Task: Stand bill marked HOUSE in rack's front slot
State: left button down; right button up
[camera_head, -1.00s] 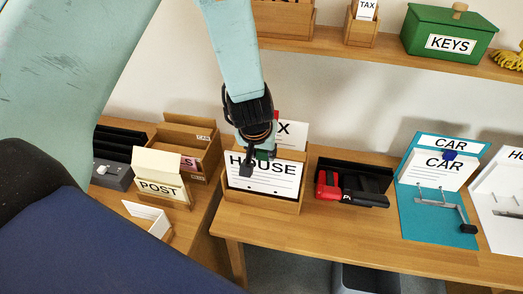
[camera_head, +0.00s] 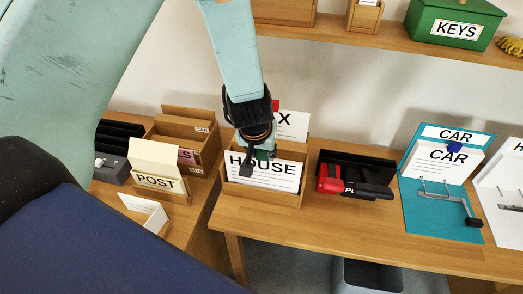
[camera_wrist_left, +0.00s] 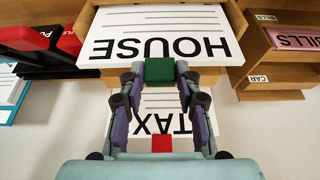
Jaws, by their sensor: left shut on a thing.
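The white bill marked HOUSE (camera_head: 280,176) stands in the front of the wooden rack (camera_head: 262,194), its lower edge behind the rack's front board. My left gripper (camera_head: 249,168) comes down from above and is shut on the bill's top edge. In the left wrist view the HOUSE bill (camera_wrist_left: 165,42) shows upside down, with the gripper's fingertips (camera_wrist_left: 160,75) at its edge around a green patch. A second bill marked TAX (camera_wrist_left: 158,122) stands behind it; part of it also shows in the head view (camera_head: 292,125). My right gripper is not in view.
Right of the rack is a black tray (camera_head: 352,160) with red and black tools. Further right lies a teal CAR binder (camera_head: 440,205). Left are a POST box (camera_head: 158,175) and a wooden sorter (camera_head: 185,135). A shelf with a green KEYS box (camera_head: 455,22) is above.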

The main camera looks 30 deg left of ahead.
pick_arm(q)
jog(key=shift+f+b, duration=0.75)
jog(key=shift+f, duration=0.2)
jog(key=c, duration=0.8)
grip_release()
jog(key=shift+c, duration=0.2)
jog(key=o, duration=0.5)
jog(key=shift+c, duration=0.2)
notch_tip(320, 180, up, 8)
jog(key=p, duration=0.8)
jog(key=shift+p, duration=0.35)
